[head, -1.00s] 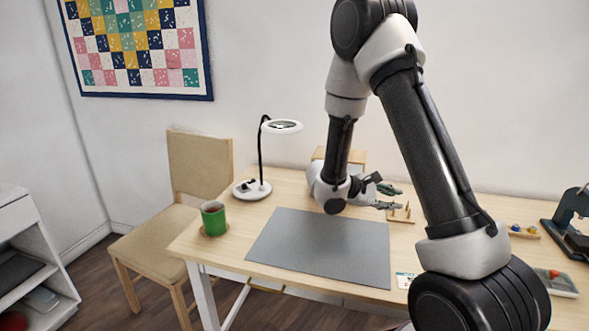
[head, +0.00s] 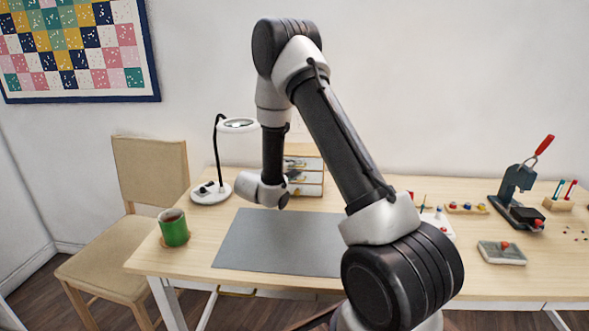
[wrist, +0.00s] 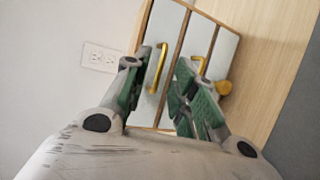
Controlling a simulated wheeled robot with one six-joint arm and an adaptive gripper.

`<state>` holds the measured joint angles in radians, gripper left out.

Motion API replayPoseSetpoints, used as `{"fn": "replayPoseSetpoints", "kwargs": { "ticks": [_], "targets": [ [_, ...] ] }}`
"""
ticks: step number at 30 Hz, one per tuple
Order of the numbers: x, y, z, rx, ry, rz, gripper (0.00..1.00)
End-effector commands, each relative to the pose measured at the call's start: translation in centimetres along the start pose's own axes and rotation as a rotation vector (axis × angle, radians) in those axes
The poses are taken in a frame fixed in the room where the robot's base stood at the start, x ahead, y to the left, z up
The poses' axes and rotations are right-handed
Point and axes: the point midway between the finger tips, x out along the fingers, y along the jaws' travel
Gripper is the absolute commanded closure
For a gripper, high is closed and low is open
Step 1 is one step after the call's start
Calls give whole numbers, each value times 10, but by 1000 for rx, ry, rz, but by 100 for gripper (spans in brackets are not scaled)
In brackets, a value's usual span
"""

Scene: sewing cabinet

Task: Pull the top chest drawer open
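The small wooden chest (head: 306,163) stands at the back of the table, partly hidden by my arm in the head view. It has white drawer fronts that look shut. In the wrist view the chest is turned on its side. The top drawer (wrist: 170,30) is leftmost, with a brass bar handle (wrist: 154,80); a second brass handle (wrist: 203,62) is on the drawer beside it. My gripper (wrist: 160,92) is open, with green-padded fingers pointing at the fronts. The top handle shows between the fingers; whether they touch it I cannot tell. The head view mostly hides the gripper.
A grey mat (head: 270,243) lies in front of the chest. The magnifier lamp (head: 219,160) stands left of it, with a green mug (head: 173,228) nearer. To the right are a tray of spools (head: 466,208) and a dark press (head: 517,196). The mat is clear.

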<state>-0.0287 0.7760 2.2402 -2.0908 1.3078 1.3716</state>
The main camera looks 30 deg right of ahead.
Motion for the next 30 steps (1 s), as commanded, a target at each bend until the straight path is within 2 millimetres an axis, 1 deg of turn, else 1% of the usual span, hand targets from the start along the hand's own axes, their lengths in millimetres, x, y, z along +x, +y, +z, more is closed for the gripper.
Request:
{"fn": "replayPoseSetpoints", "kwargs": {
  "ticks": [1, 3, 6, 14, 18, 19, 27, 30],
  "targets": [
    [7, 0, 0, 1, -2, 0, 73],
    [14, 0, 0, 0, -1, 0, 73],
    [20, 0, 0, 0, -1, 0, 73],
    [21, 0, 0, 0, 0, 0, 73],
    [20, 0, 0, -1, 0, 0, 98],
    [20, 0, 0, -1, 0, 0, 100],
    [20, 0, 0, -1, 0, 0, 100],
    [17, -1, 1, -2, 0, -1, 100]
  ]
}}
